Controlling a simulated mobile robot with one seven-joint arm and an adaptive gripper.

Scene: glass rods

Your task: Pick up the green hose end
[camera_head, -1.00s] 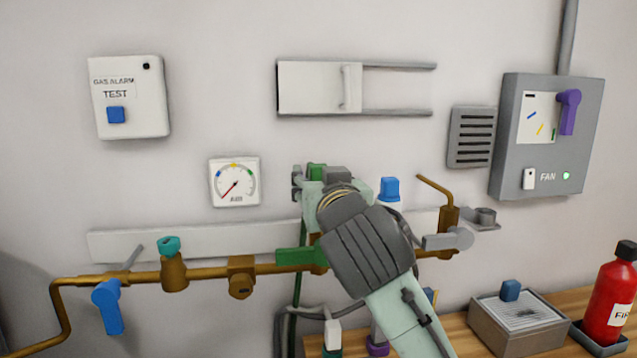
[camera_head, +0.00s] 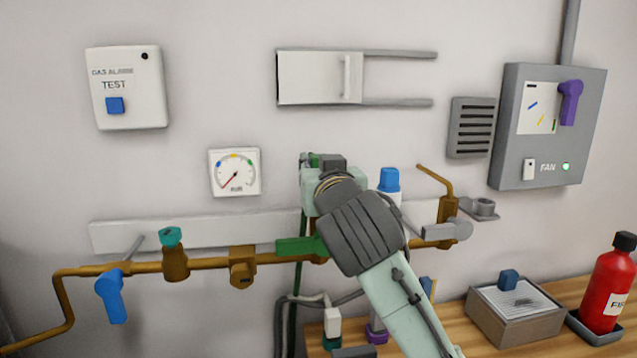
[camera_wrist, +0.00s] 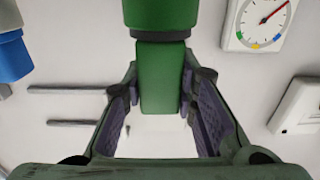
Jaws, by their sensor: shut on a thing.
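The green hose end (camera_wrist: 162,80) hangs between the two finger pads of my gripper (camera_wrist: 160,98) in the wrist view. It is a green block with a wider green collar and a dark ring at the top of the picture. My gripper is shut on it. In the head view my gripper (camera_head: 318,165) is in front of the wall to the right of the gauge, and only a small green part of the hose end (camera_head: 315,160) shows. My wrist hides the rest. A thin green hose (camera_head: 299,275) runs down below it.
A brass pipe (camera_head: 210,262) crosses the wall with a blue lever (camera_head: 112,295), a teal knob (camera_head: 170,236) and a green lever (camera_head: 298,246). A blue-capped part (camera_head: 389,180) stands close right of my wrist. A grey box (camera_head: 515,315) and red extinguisher (camera_head: 612,285) are on the bench.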

